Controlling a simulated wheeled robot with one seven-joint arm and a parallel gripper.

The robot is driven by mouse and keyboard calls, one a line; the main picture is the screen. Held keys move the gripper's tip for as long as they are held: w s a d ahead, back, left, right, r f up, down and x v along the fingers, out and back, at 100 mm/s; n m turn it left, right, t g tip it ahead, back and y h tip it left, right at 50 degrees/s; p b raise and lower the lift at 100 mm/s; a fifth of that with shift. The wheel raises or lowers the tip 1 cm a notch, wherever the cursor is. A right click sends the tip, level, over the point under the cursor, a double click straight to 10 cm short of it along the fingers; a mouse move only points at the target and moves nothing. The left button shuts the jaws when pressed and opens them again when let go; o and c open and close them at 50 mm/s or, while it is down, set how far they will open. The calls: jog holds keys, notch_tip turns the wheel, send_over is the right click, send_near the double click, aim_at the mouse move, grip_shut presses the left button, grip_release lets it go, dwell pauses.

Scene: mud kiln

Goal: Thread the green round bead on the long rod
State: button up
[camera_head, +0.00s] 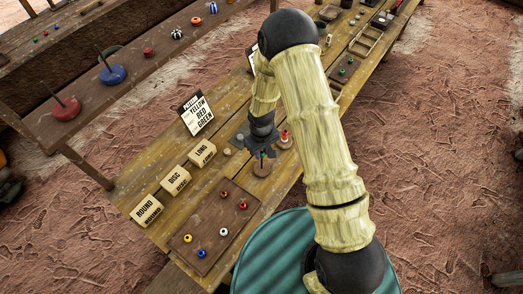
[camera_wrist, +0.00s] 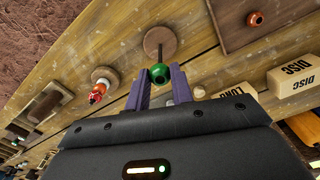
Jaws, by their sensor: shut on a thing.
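The green round bead (camera_wrist: 159,74) sits between the two fingertips of my gripper (camera_wrist: 160,77), which is shut on it. It also shows small in the head view (camera_head: 262,154), below my gripper (camera_head: 262,148). A round wooden base (camera_wrist: 157,36) with a thin upright rod (camera_wrist: 160,52) stands right by the bead. The same base (camera_head: 262,170) shows under my gripper in the head view. The bead lines up with the rod's end in the wrist view. I cannot tell whether the rod passes into the bead.
A second round base (camera_head: 285,143) beside it carries red and other beads (camera_wrist: 97,92). A brown tray (camera_head: 212,218) holds several beads. Blocks marked LONG (camera_head: 202,152), DISC (camera_head: 175,180) and ROUND (camera_head: 146,210) line the table. A card (camera_head: 196,112) reads yellow, red, green.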

jog(key=shift+f+b, duration=1)
jog(key=shift+f, duration=0.2)
dwell(0.5)
dwell(0.6)
jog(key=o, duration=1)
jog(key=shift+r, duration=0.1)
jog(key=shift+r+p, duration=2.7)
jog(key=shift+r, duration=1.2)
